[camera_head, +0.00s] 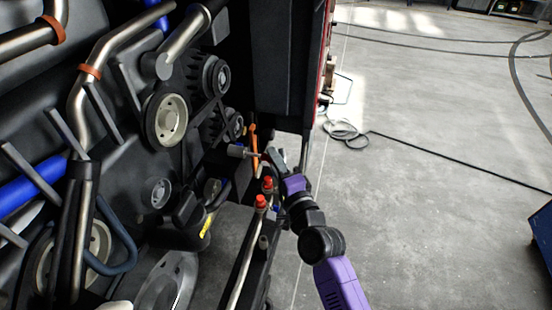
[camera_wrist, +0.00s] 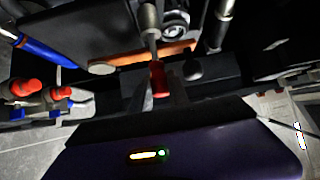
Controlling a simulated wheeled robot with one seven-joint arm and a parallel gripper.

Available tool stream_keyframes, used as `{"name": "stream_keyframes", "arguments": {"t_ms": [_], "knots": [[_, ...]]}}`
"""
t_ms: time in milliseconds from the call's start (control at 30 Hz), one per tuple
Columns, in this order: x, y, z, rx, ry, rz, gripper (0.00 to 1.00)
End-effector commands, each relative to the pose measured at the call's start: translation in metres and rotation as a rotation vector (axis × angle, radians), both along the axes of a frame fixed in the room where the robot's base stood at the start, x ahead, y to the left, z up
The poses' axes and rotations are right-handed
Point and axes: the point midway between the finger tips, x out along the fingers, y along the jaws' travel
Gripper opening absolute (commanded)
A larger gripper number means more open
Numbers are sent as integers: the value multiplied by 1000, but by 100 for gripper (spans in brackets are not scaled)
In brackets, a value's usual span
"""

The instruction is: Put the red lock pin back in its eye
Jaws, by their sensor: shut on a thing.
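The red lock pin (camera_wrist: 159,77) is between the dark fingers of my gripper (camera_wrist: 157,92) in the wrist view. My gripper is shut on it. The pin's tip lies close to the end of a grey rod with a cylinder (camera_wrist: 150,22); whether they touch I cannot tell. In the head view my gripper (camera_head: 268,156) is at the right end of the same grey cylinder (camera_head: 237,151), and the fingers mostly hide the pin. I cannot make out the eye clearly in either view.
An orange bar (camera_wrist: 150,55) runs behind the pin; it stands upright in the head view (camera_head: 253,138). Pulleys (camera_head: 167,120) and pipes fill the left. Open floor (camera_head: 430,150) lies to the right.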

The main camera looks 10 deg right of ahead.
Motion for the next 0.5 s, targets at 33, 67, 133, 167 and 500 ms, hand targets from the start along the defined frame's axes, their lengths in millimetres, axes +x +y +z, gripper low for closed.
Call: {"name": "stream_keyframes", "arguments": {"t_ms": [33,67,133,167,500], "knots": [[0,0,0,0,-1,0,0],[0,0,0,0,-1,0,0],[0,0,1,0,-1,0,0],[0,0,1,0,-1,0,0],[2,4,1,1,0,0,0]]}}
